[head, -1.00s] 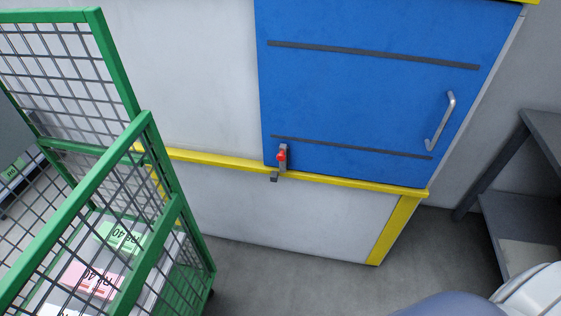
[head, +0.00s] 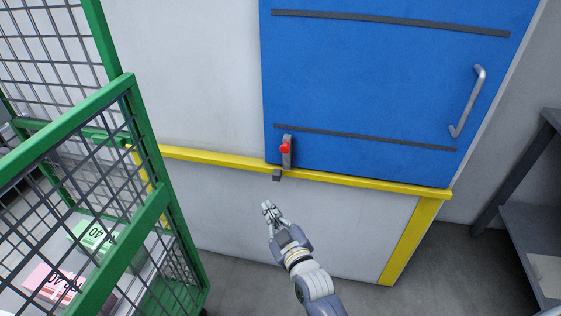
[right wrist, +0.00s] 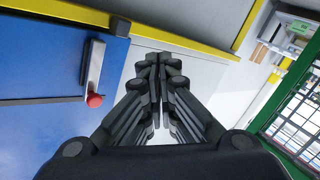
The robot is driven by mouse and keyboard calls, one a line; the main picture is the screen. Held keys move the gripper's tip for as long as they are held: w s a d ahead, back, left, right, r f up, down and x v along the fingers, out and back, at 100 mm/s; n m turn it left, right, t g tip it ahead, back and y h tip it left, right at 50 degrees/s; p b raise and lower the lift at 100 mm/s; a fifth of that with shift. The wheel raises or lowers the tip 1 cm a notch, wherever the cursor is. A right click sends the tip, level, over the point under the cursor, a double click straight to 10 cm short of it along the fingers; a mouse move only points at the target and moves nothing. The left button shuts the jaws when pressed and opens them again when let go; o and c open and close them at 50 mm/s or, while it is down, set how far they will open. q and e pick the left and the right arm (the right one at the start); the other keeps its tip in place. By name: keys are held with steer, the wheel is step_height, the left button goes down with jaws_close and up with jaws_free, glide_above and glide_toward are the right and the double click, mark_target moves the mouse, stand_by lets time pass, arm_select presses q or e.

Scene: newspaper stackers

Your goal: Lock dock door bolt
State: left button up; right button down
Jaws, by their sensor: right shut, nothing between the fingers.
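The blue dock door (head: 370,85) stands in a pale wall and has a metal handle at its right. The bolt (head: 287,152), a grey bar with a red knob, sits upright at the door's lower left corner. A small dark bracket (head: 277,175) is on the yellow sill just below it. In the right wrist view the bolt (right wrist: 95,68) with its red knob is left of my fingers. My right gripper (head: 269,208) is shut and empty, below the bracket and apart from it. It also shows in the right wrist view (right wrist: 159,62). My left gripper is out of view.
A green mesh cart (head: 150,208) with stacked bundles stands at the left, near my right arm's side of the door. A grey table (head: 525,200) stands at the right. The yellow sill (head: 350,182) runs under the door. The floor between is clear.

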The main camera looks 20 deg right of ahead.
arm_select(q)
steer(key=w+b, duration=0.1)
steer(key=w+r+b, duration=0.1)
steer(key=b, duration=0.1)
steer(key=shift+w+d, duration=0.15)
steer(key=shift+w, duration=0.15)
arm_select(e)
steer(key=d+r+t+h, duration=0.1)
steer(key=d+r+t, duration=0.2)
steer(key=r, duration=1.2)
steer(key=shift+s+d+t+h, duration=0.15)
steer(key=shift+s+t+h, duration=0.25)
steer(key=shift+t, duration=0.3)
